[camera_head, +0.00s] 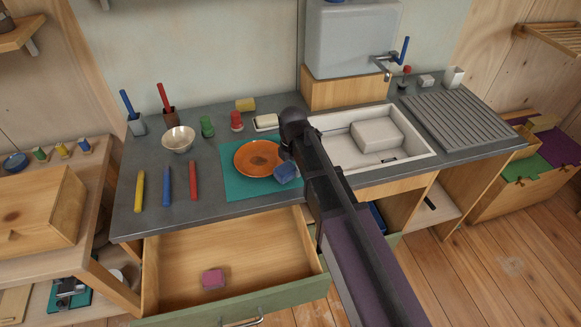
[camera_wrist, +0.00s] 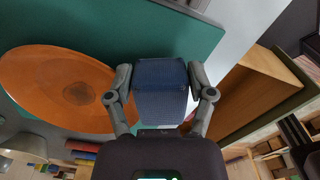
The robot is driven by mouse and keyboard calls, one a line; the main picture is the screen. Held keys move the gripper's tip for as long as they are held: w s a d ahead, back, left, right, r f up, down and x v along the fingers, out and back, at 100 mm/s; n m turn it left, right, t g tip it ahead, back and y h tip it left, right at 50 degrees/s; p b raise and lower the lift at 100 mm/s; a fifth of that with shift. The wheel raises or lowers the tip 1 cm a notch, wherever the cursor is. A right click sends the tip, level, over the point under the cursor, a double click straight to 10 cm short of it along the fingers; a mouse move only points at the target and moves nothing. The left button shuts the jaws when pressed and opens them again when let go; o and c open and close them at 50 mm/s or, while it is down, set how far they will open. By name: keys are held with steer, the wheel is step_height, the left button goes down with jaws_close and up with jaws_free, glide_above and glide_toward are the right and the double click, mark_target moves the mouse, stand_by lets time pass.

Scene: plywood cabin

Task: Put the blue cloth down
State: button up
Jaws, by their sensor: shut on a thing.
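The blue cloth (camera_head: 286,173) is a folded block at the right edge of the orange plate (camera_head: 258,158) on the teal mat (camera_head: 233,190). In the wrist view my gripper (camera_wrist: 160,88) is shut on the blue cloth (camera_wrist: 160,100), with one finger on each side. The plate (camera_wrist: 50,85) lies to the left of the cloth there, and the teal mat (camera_wrist: 140,35) shows behind it. In the head view my arm hides most of the gripper. I cannot tell whether the cloth touches the mat or plate.
An open drawer (camera_head: 185,243) below the counter holds a pink block (camera_head: 213,279). A sink (camera_head: 340,133) with a pale basin (camera_head: 377,135) is to the right. A bowl (camera_head: 178,139) and several coloured tools lie on the left. Bare grey counter (camera_head: 140,210) shows at the front left.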

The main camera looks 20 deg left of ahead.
steer(key=shift+r+p, duration=0.7)
steer(key=shift+r, duration=0.25)
steer(key=s+d+r+p, duration=0.1)
steer(key=s+d, duration=0.2)
steer(key=s, duration=0.4)
steer(key=s+d, duration=0.4)
steer(key=s, duration=0.3)
steer(key=shift+d+r+p, duration=0.3)
steer(key=shift+r+p, duration=0.1)
steer(key=shift+a, duration=0.15)
